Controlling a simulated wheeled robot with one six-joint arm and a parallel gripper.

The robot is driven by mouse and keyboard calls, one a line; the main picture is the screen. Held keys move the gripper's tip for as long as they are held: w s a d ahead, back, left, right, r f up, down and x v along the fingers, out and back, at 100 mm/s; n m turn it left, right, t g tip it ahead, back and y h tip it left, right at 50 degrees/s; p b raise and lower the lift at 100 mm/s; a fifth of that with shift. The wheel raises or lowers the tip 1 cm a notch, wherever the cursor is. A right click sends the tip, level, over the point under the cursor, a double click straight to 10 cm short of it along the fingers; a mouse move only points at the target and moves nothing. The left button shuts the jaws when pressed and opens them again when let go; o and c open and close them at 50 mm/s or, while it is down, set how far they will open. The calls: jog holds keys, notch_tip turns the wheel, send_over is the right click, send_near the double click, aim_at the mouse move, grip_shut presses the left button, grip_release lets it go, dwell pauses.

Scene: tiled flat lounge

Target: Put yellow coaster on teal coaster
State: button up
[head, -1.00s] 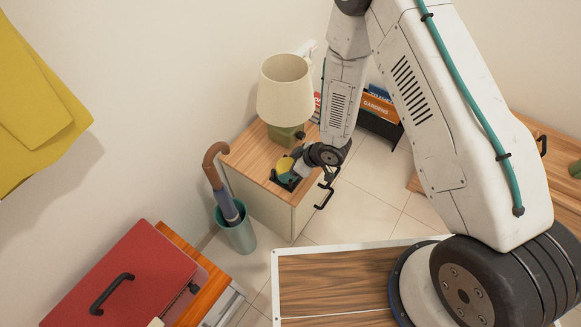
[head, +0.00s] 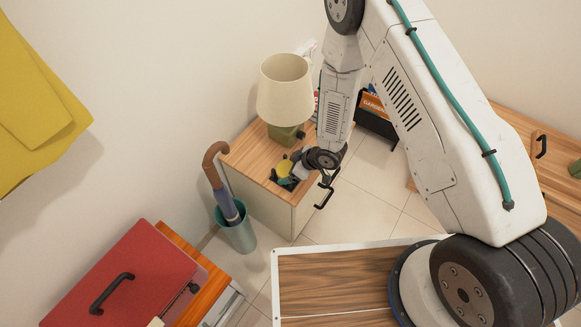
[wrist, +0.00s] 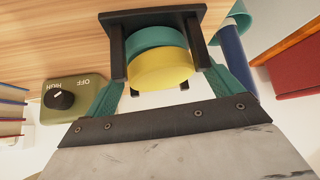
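The yellow coaster (wrist: 162,72) is between the two dark fingers of my gripper (wrist: 158,55) in the wrist view, close against both. The teal coaster (wrist: 155,38) shows just beyond it, partly covered by it. I cannot tell whether the two coasters touch. In the head view my gripper (head: 290,168) is low over the wooden top of the cabinet, with the yellow coaster (head: 284,167) at its tip and teal (head: 285,181) below it.
A cream lamp (head: 284,92) with an olive base stands behind on the cabinet (head: 243,158). An umbrella stand (head: 238,232) is at the cabinet's left. A red case (head: 125,275) lies at lower left. A book rack (head: 376,118) stands behind my arm.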

jog(key=shift+r, duration=0.15)
jog(key=shift+r, duration=0.25)
jog(key=d+r+m+t+h, duration=0.1)
jog(key=d+r+m+h, duration=0.1)
jog(key=d+r, duration=0.75)
jog(key=d+r+m+h, duration=0.25)
jog(key=d+r, duration=0.25)
jog(key=r, duration=0.9)
jog(key=d+r+m+t+h, duration=0.1)
jog(key=d+r+m+h, duration=0.15)
jog(key=d+r, duration=0.7)
jog(key=s+r+m+g+h, duration=0.2)
jog(key=s+r+m, duration=0.1)
jog(key=s+r, duration=1)
jog(key=s+r+m+g+y, duration=0.1)
jog(key=s+r, duration=0.2)
jog(key=s, duration=0.4)
jog(key=s+a+r+m+g+y, duration=0.1)
jog(key=s+r, duration=0.3)
jog(key=s, duration=0.3)
jog(key=shift+s+m, duration=0.2)
jog(key=shift+m, duration=0.2)
